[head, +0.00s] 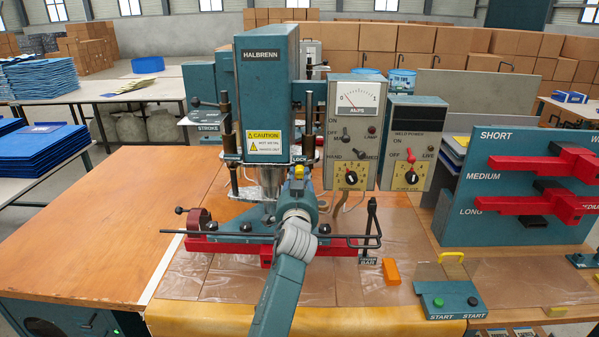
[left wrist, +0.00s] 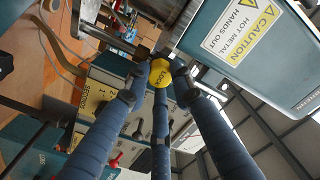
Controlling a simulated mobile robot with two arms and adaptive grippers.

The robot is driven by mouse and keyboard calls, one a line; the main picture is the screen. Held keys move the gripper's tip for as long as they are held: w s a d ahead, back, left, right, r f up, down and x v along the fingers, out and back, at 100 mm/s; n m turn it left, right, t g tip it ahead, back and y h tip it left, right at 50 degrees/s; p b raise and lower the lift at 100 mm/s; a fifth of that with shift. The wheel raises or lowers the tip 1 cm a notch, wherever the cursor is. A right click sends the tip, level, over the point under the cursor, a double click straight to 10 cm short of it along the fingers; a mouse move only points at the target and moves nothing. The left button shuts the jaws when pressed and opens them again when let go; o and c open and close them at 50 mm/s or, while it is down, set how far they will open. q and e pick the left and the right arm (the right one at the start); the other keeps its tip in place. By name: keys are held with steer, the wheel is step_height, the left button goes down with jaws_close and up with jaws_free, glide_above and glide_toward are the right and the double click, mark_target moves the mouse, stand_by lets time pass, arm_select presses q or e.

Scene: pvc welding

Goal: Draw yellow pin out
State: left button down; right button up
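The yellow pin (head: 299,172) is at the front of the blue-grey welding press (head: 267,72), below its caution label. In the left wrist view the three blue fingers (left wrist: 160,84) converge around the yellow head. Whether they press on it cannot be told. My right gripper is not in view.
A red base (head: 225,247) and a long dark bar (head: 232,233) lie across the press's front. An orange block (head: 391,271) and a START button box (head: 449,300) are to the right. A blue rack with red tools (head: 520,230) stands farther right. The table's left side is clear.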

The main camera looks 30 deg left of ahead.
arm_select(q)
steer(key=shift+s+d, duration=0.4)
steer(key=shift+s, duration=0.2)
stand_by(0.6)
steer(key=shift+p+v, duration=0.55)
steer(key=shift+v, duration=0.85)
steer(key=shift+w+a, duration=0.35)
steer(key=shift+w, duration=0.15)
steer(key=shift+b+x, duration=0.65)
steer(key=shift+x, duration=0.85)
steer(key=c, duration=1.4)
jaws_free()
steer(key=shift+s+d, duration=0.1)
